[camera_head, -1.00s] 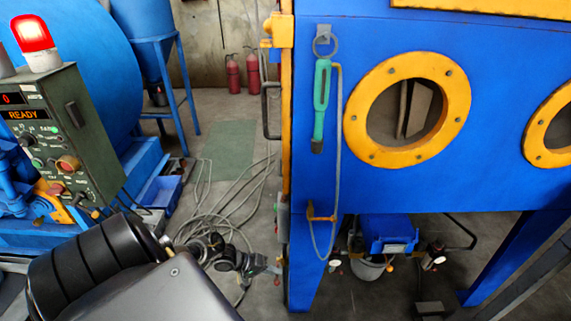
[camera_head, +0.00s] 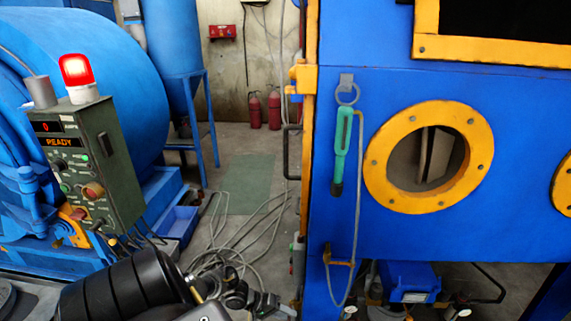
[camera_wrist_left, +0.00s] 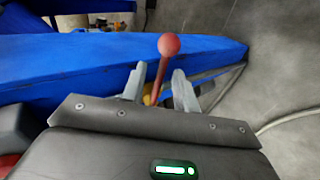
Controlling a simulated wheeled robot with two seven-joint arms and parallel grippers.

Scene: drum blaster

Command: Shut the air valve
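A lever with a red ball knob (camera_wrist_left: 169,45) shows in the left wrist view; I take it for the air valve's handle. Its shaft runs down between the two grey fingers of my left gripper (camera_wrist_left: 160,88). The fingers are apart, with a gap visible beside the shaft. The lower end of the lever is hidden behind the gripper body. In the head view my left gripper (camera_head: 279,306) is low beside the left edge of the blue cabinet (camera_head: 340,230), where the lever cannot be made out clearly. My right gripper is not in view.
A green control box (camera_head: 88,165) reading READY with a lit red beacon (camera_head: 77,72) stands left. A green-handled tool (camera_head: 342,145) hangs on the cabinet front with a looped hose. Grey hoses (camera_head: 225,245) lie on the floor. A blue beam (camera_wrist_left: 90,70) lies beyond the fingers.

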